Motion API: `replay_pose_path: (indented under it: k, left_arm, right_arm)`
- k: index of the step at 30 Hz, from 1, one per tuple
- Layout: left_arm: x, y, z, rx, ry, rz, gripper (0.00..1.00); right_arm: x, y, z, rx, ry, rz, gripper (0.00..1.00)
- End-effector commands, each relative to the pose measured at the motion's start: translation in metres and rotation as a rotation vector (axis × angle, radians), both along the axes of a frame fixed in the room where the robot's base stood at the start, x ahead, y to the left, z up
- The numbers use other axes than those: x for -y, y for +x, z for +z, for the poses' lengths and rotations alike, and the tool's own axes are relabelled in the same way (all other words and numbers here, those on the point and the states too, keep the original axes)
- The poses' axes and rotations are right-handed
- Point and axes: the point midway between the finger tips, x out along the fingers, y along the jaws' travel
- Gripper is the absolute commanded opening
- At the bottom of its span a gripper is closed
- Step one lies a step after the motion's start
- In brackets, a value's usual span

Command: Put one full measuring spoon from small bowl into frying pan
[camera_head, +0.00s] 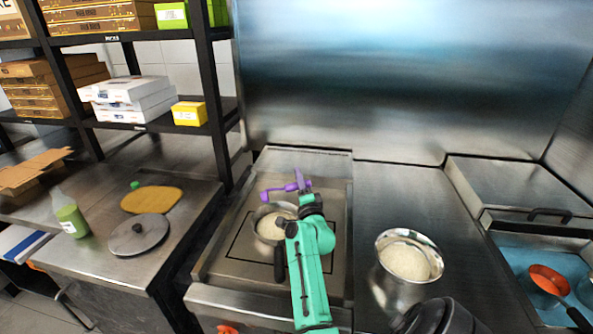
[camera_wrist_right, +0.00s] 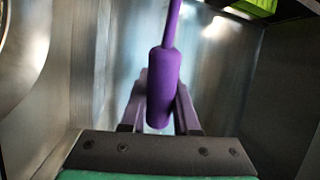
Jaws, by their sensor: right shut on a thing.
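My right gripper (camera_head: 301,184) is shut on the purple handle of the measuring spoon (camera_wrist_right: 163,88). In the head view the spoon (camera_head: 276,191) reaches left from the fingers, above the back of the pan. Whether its scoop holds anything is too small to tell. The frying pan (camera_head: 257,232) sits on the stove plate with pale contents inside. My right arm partly covers the pan. A shiny metal bowl (camera_head: 393,284) with white grainy contents stands on the counter to the right. My left gripper is not in view.
A black shelf post (camera_head: 210,100) rises behind the counter.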

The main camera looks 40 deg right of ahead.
Motion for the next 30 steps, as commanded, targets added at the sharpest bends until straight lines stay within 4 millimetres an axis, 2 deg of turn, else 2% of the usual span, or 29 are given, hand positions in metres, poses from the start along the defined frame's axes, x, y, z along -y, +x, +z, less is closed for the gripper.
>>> replay_pose_path:
  k: [8,17,21,27,30]
  left_arm:
    - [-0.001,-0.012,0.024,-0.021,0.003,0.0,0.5]
    - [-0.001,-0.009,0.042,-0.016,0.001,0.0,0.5]
    - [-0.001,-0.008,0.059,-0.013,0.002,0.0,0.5]
    - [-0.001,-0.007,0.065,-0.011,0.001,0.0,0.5]
    - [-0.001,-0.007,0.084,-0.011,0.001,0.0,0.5]
  right_arm:
    - [-0.022,0.016,0.038,-0.247,-0.361,0.003,0.0]
    - [-0.062,0.043,0.059,-0.529,-0.773,0.004,0.0]
    - [-0.081,0.056,0.059,-0.653,-0.95,0.006,0.0]
    - [-0.104,0.072,0.054,-0.806,-1.174,0.005,0.0]
    - [-0.104,0.072,0.074,-0.812,-1.183,0.002,0.0]
